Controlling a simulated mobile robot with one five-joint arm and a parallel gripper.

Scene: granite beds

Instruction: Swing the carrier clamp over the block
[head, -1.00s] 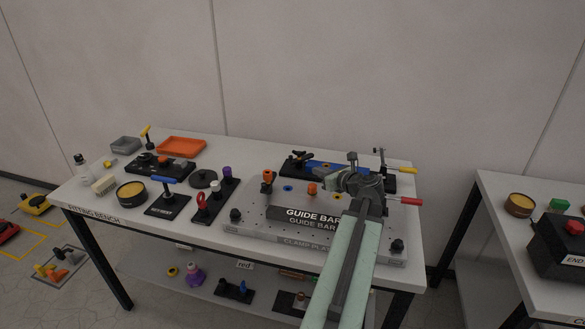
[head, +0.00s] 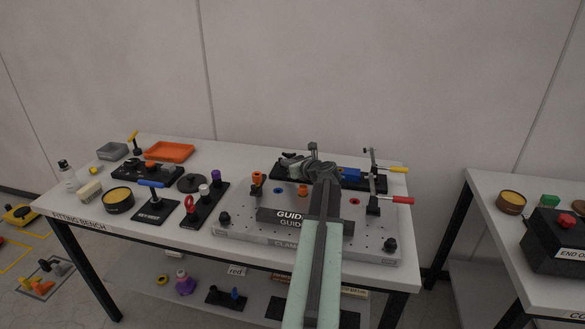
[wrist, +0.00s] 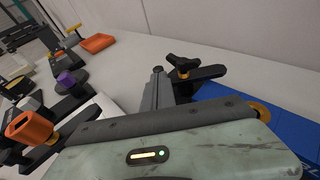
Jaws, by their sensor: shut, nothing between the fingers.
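The carrier clamp is a dark arm with a black knob (wrist: 185,63) and an orange collar. In the head view its black knob (head: 289,155) shows at the left end of the carrier at the back of the bench. The blue block (wrist: 285,125) lies to its right in the wrist view, and its right part (head: 351,174) shows in the head view behind my arm. My gripper (wrist: 158,88) is shut and empty, just left of the clamp arm in the wrist view; whether they touch I cannot tell. In the head view my gripper (head: 312,152) is above the carrier and hides part of it.
A red-handled clamp (head: 398,200) and a yellow-handled one (head: 397,170) stand right of my arm. The clamp plate (head: 240,226) with guide bars lies in front. The wall is behind.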

